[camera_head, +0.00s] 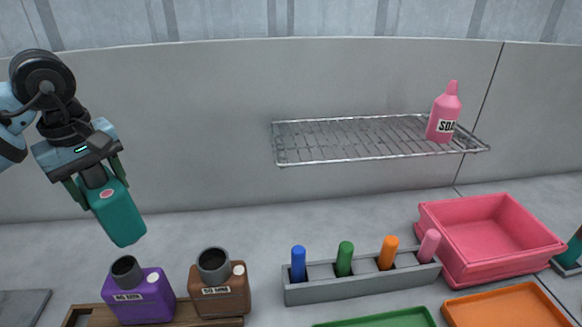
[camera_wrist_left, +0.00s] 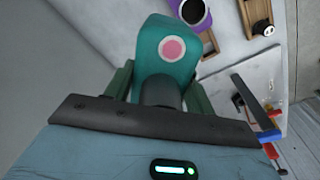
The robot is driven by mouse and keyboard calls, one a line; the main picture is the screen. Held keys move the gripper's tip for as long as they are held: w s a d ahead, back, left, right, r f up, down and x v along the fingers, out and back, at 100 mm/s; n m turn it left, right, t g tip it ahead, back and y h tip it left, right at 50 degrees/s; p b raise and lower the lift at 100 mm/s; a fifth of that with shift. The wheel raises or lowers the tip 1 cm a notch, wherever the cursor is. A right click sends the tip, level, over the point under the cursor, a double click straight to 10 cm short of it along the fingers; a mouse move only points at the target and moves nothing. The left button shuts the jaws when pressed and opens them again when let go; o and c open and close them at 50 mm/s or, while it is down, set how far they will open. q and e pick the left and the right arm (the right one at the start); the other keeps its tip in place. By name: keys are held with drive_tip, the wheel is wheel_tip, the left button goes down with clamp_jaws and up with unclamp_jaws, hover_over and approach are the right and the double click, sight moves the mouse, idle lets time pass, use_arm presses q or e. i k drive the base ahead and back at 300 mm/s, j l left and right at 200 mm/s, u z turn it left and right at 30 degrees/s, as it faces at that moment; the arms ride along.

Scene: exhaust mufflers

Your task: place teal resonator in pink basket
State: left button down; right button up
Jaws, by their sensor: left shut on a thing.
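The teal resonator (camera_head: 119,214) is a teal block with a dark neck and a round pink mark. My left gripper (camera_head: 95,180) is shut on its neck end and holds it tilted in the air at the left, above the table. In the left wrist view the resonator (camera_wrist_left: 165,60) sits between the fingers of the left gripper (camera_wrist_left: 160,95). The pink basket (camera_head: 485,236) stands on the table at the right, far from the gripper, and looks empty. My right gripper is in neither view.
A purple muffler (camera_head: 140,298) and a brown one (camera_head: 219,300) stand on a wooden tray below the gripper. A grey rack (camera_head: 362,287) holds several coloured pegs. A wire shelf (camera_head: 370,140) with a pink bottle (camera_head: 443,115) juts from the wall. Green (camera_head: 385,319) and orange (camera_head: 505,308) trays lie in front.

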sight(467, 251)
drive_tip(key=k+l+z, duration=0.1)
drive_tip(key=z, duration=0.3)
drive_tip(key=k+l+z, duration=0.1)
drive_tip(key=l+z, duration=0.2)
drive_tip(key=z, duration=0.15)
drive_tip(key=i+l+z, duration=0.15)
drive_tip(key=l+z, duration=0.15)
drive_tip(key=i+l+z, duration=0.15)
drive_tip(key=z, duration=0.15)
drive_tip(key=i+l+z, duration=0.15)
drive_tip(key=i+l, duration=0.2)
drive_tip(key=i+l+u, duration=0.2)
drive_tip(key=i+j, duration=0.05)
drive_tip(key=i, duration=0.05)
